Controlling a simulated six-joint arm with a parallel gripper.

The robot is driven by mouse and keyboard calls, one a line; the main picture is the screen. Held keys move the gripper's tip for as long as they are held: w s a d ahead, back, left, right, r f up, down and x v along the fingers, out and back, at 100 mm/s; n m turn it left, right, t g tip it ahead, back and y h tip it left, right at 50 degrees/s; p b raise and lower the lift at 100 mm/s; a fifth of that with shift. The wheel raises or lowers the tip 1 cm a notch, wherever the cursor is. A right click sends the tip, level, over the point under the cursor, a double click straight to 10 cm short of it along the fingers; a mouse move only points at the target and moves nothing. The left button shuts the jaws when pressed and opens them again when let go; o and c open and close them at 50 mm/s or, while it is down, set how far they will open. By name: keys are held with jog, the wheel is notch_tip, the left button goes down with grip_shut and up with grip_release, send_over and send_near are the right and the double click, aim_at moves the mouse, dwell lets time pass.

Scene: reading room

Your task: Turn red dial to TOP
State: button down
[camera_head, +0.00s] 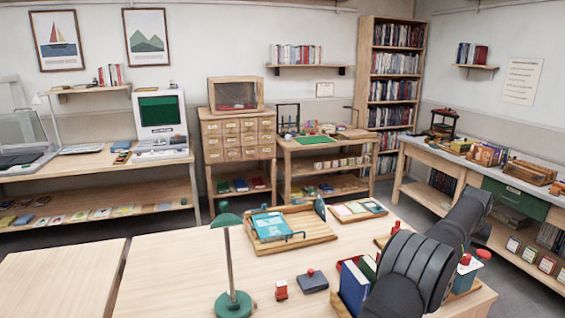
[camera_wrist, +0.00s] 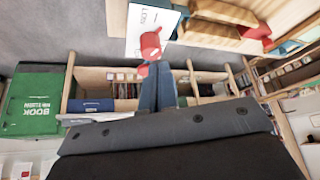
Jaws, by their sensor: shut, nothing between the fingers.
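A red knob-like part, seemingly the red dial (camera_wrist: 151,44), shows in the wrist view in front of a white lettered card, just beyond the fingertips. Its pointing direction is not clear. My gripper (camera_wrist: 154,68) is shut and empty, with blue-grey fingers side by side; a smaller reddish patch shows by the left fingertip. I cannot tell whether the fingers touch the red part. In the head view, my dark arm hides most of the gripper, and small red parts (camera_head: 465,259) show to its right, above a box at the table's right end.
A wooden tray (camera_head: 318,237) with a teal book lies mid-table. A green-based stand (camera_head: 234,304) rises at the front. Upright books (camera_head: 354,286) stand close beside my arm. A grey block (camera_head: 312,282) with a red knob sits left of them. The table's left part is clear.

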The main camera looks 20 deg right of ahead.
aim_at(467, 264)
jog(key=shift+r, duration=0.3)
jog(key=shift+s+d+f, duration=0.3)
jog(key=shift+s+f, duration=0.1)
jog(key=shift+f, duration=0.6)
jog(key=shift+s+d+f, duration=0.25)
jog(key=shift+s+f, duration=0.1)
jog(key=shift+f, duration=0.7)
jog(key=shift+s+d+f, duration=0.3)
jog(key=shift+s+f, duration=0.1)
jog(key=shift+f, duration=0.6)
jog(key=shift+w+d+r, duration=0.1)
jog(key=shift+w, duration=0.2)
